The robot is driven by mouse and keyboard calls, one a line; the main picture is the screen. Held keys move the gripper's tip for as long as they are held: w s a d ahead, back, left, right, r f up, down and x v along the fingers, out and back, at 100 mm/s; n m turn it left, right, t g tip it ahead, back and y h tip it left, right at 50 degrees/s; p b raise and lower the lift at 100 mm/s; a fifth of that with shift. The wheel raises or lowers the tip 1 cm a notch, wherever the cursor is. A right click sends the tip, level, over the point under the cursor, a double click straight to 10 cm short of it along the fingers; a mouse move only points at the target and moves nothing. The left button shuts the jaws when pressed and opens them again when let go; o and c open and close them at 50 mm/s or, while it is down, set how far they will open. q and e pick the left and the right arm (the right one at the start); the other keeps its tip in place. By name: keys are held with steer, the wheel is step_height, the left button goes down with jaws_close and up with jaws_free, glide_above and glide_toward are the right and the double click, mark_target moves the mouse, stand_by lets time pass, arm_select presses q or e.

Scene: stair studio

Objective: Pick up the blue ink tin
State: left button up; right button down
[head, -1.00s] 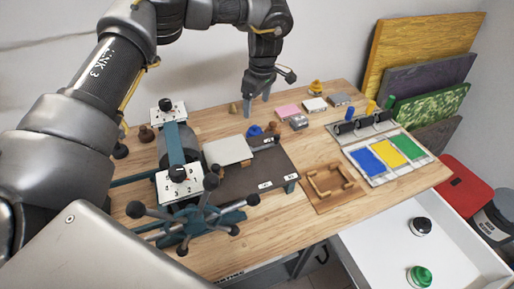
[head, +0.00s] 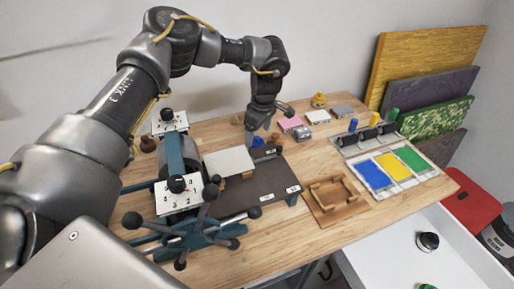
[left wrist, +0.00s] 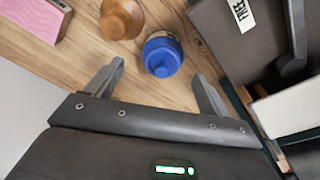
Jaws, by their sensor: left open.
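The blue ink tin (left wrist: 162,56) stands on the wooden bench, its blue knobbed lid up, in the left wrist view. In the head view it shows as a small blue patch (head: 257,141) just below my left gripper (head: 259,133). In the left wrist view, my left gripper (left wrist: 158,75) is open, one finger on each side of the near part of the tin. The fingers look apart from it; the height gap is hard to tell. My right gripper is not in view.
A brown wooden knob (left wrist: 121,18) stands close to the tin. A pink pad (head: 290,124) lies farther right. The press with its dark bed (head: 255,185) and pale plate (head: 229,161) is close by. A wooden frame (head: 336,200) and colour tray (head: 440,173) are to the right.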

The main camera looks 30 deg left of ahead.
mark_target(258, 138)
arm_select(q)
step_height(258, 138, down, 4)
steer(key=shift+s+a+f+p, duration=0.15)
steer(key=shift+f+p, duration=0.1)
steer(key=shift+p, duration=0.65)
steer(key=shift+f, duration=0.3)
steer(key=shift+c, duration=0.4)
steer(key=c, duration=1.2)
